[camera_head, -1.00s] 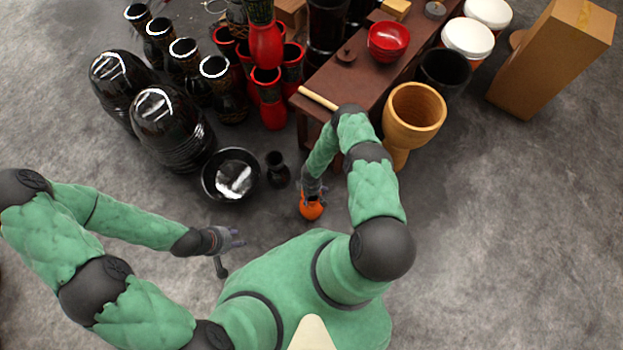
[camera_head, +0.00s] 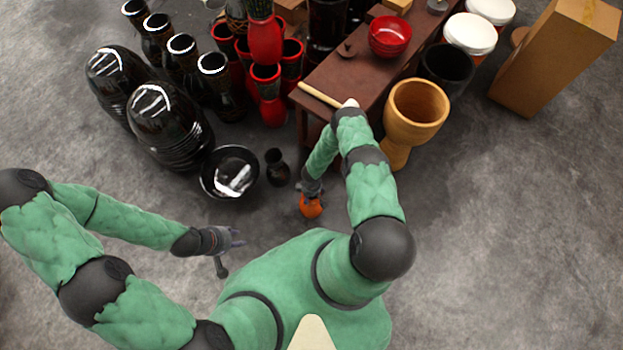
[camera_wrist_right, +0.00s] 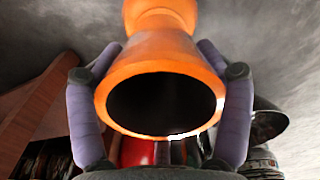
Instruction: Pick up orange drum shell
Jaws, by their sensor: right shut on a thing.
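The orange drum shell (camera_head: 311,206) is below my right gripper (camera_head: 311,188), to the right of the small black drum, in the head view. In the right wrist view the orange drum shell (camera_wrist_right: 160,62) fills the middle, its dark open mouth facing the camera. The right gripper's purple fingers (camera_wrist_right: 160,90) are on both sides of the shell and shut on it. Whether the shell touches the floor cannot be told. My left gripper (camera_head: 232,238) is empty over the floor at the left; its fingers are too small to judge.
A brown table (camera_head: 345,80) with a red bowl (camera_head: 390,36) and a wooden stick (camera_head: 320,95) stands just behind. A tan goblet drum (camera_head: 414,112) is at the right. A black bowl-shaped drum (camera_head: 230,172) and a small black drum (camera_head: 277,165) are at the left.

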